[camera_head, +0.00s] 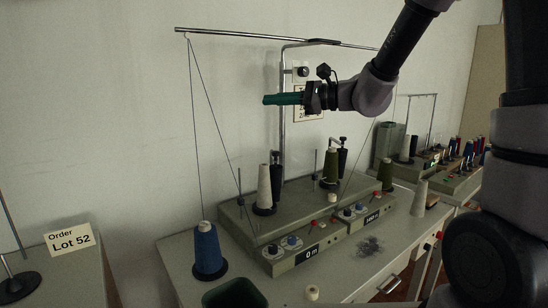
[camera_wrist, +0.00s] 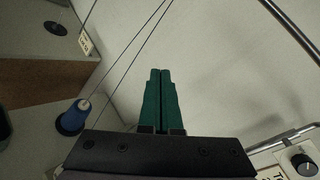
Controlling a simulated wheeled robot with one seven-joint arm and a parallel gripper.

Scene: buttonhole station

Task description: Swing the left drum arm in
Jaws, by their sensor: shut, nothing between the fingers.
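The left drum arm (camera_head: 277,167) is a black upright piece in the head view. It stands at the back of the grey winding machine (camera_head: 235,214), just behind and right of a white cone (camera_head: 264,186). A similar black right drum arm (camera_head: 342,158) stands beside an olive cone (camera_head: 331,166). My gripper (camera_head: 266,99) has green fingers, shut and empty. It is high in the air, above the left drum arm, pointing left. The shut fingertips also show in the wrist view (camera_wrist: 160,72), with neither drum arm visible there.
A metal post (camera_head: 283,125) carries an overhead thread bar (camera_head: 235,34). Threads run down from its left end towards a blue cone (camera_head: 207,248). A knob (camera_head: 304,71) is on the wall behind my gripper. Another machine (camera_head: 455,175) stands at right. Open air lies left of my fingers.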

